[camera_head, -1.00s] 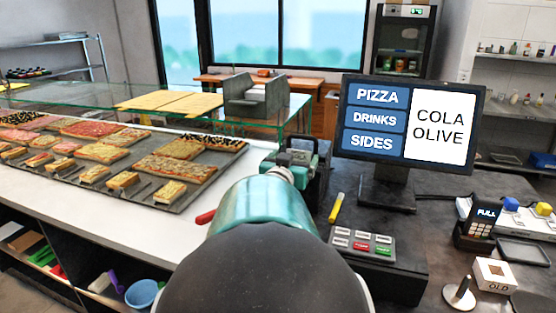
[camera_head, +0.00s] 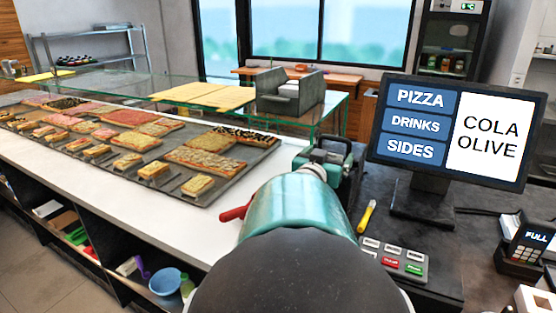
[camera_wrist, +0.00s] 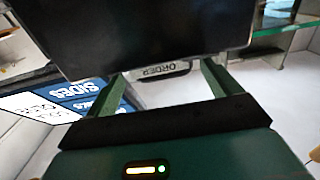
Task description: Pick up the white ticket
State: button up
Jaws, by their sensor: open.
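I cannot make out the white ticket for certain in either view. In the wrist view, a pale piece marked ORDER (camera_wrist: 160,69) shows between my fingers, below a dark flat panel (camera_wrist: 150,35); whether it is the ticket or part of a device I cannot tell. My gripper (camera_wrist: 163,88) has its two green fingers apart, with a pale surface between them and nothing visibly held. In the head view my gripper (camera_head: 325,160) is at the end of my teal arm, above the counter left of the order screen (camera_head: 455,135); the arm hides what lies beneath.
A keypad (camera_head: 395,262), a yellow marker (camera_head: 366,216) and a card terminal (camera_head: 525,248) are at right. A red handle (camera_head: 237,212) lies beside my arm.

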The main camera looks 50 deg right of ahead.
jog(key=shift+a+r, duration=0.1)
jog(key=shift+a, duration=0.1)
jog(key=shift+c, duration=0.9)
jog(key=shift+d, duration=0.1)
jog(key=c, duration=0.7)
jog(key=shift+c, duration=0.9)
jog(key=shift+r, duration=0.1)
